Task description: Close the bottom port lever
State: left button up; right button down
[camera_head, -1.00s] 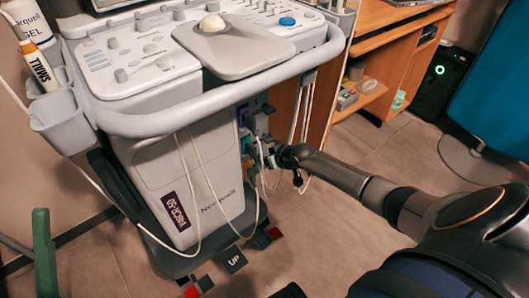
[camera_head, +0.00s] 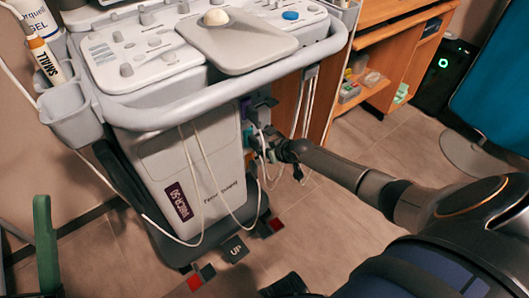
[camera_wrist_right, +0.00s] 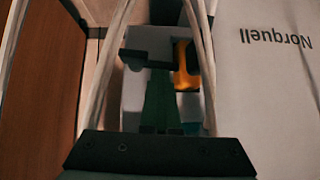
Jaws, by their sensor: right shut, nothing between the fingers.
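My right gripper (camera_head: 279,147) is shut and empty, close beside the lower ports. In the right wrist view, which shows the cart's lettering upside down, an orange lever (camera_wrist_right: 185,66) sits on a pale port block (camera_wrist_right: 150,42). A dark green piece (camera_wrist_right: 160,98) stands in the middle, in front of the block. I cannot tell whether the gripper touches the lever. My left gripper is out of view.
White cables (camera_wrist_right: 203,60) hang across the port area and loop beside the gripper. A wooden desk (camera_head: 375,60) with small items on its shelf stands behind. A green upright (camera_head: 45,240) is at lower left.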

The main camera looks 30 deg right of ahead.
pick_arm(q)
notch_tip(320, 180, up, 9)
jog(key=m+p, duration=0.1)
jog(key=p, duration=0.8)
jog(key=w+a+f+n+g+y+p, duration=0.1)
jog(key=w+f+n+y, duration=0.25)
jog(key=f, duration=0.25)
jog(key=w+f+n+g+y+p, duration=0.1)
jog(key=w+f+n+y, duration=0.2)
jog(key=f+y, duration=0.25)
pick_arm(e)
jog(key=s+r+b, duration=0.3)
jog(key=s+r, duration=0.1)
jog(key=r, duration=0.9)
pick_arm(q)
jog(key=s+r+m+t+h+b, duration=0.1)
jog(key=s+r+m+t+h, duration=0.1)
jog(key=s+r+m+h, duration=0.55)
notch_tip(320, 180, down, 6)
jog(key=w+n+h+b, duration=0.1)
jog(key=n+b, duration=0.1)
jog(key=b, duration=0.5)
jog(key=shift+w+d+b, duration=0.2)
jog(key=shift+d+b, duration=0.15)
jog(key=shift+b, duration=0.05)
pick_arm(e)
jog(key=w+f, duration=0.4)
jog(key=f, duration=0.8)
jog(key=shift+f, duration=0.3)
